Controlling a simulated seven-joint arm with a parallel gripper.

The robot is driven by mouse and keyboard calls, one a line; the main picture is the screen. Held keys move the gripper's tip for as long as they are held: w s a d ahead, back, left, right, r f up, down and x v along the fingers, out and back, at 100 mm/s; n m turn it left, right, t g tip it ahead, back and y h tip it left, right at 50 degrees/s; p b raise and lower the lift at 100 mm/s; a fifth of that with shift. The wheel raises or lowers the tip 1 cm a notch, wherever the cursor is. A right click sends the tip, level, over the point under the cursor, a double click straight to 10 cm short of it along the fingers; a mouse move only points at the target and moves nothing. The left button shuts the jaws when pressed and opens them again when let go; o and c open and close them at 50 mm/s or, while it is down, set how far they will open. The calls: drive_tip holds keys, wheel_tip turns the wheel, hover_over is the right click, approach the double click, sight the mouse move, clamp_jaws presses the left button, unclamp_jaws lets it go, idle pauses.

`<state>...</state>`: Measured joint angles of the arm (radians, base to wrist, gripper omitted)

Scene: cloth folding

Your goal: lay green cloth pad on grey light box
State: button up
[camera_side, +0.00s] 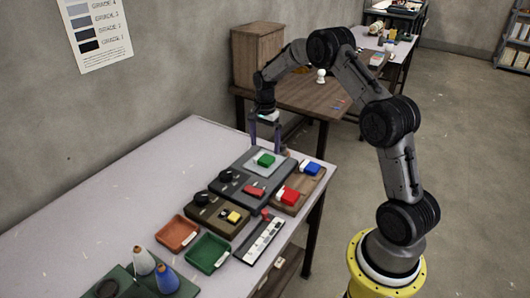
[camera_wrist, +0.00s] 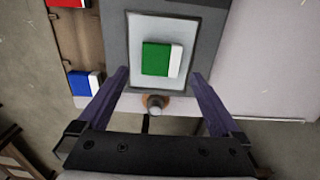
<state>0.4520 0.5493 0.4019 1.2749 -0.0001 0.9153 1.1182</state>
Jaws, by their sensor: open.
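The green cloth pad (camera_side: 265,159) lies flat on the pale panel of the grey light box (camera_side: 280,167). In the wrist view the pad (camera_wrist: 155,59) shows a green face with a white strip along its right side, and it sits near the middle of the pale panel (camera_wrist: 190,25). My gripper (camera_side: 265,148) is over the far end of the box, its purple fingers pointing down. In the wrist view my gripper (camera_wrist: 160,76) is open, one finger to each side of the pad, with clear gaps and nothing held.
A wooden tray (camera_side: 314,183) with red and blue pads stands right of the box. Orange (camera_side: 177,233) and green (camera_side: 208,253) trays stand nearer. A small round knob (camera_wrist: 154,101) is by the box's edge.

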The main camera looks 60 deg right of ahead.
sight(265, 157)
drive_tip(key=s+a+r+n+t, duration=0.1)
drive_tip(key=a+r+n, duration=0.15)
drive_tip(key=r, duration=0.45)
drive_tip(key=s+a+r+n, duration=0.1)
drive_tip(key=s+a+r, duration=0.15)
drive_tip(key=r, duration=0.55)
drive_tip(key=s+a+r+n+t, duration=0.2)
drive_tip(key=s+a+r+n, duration=0.3)
drive_tip(key=s+a+r, duration=0.3)
drive_tip(key=s+a+f+n+t, duration=0.1)
drive_tip(key=s+a+n, duration=0.3)
drive_tip(key=s, duration=0.5)
drive_tip(key=s+a+f+n+t, duration=0.1)
drive_tip(key=s+a+n, duration=0.4)
drive_tip(key=s, duration=0.4)
drive_tip(key=shift+a+f+t, duration=0.15)
drive_tip(key=shift+f+t, duration=0.1)
drive_tip(key=shift+t, duration=0.05)
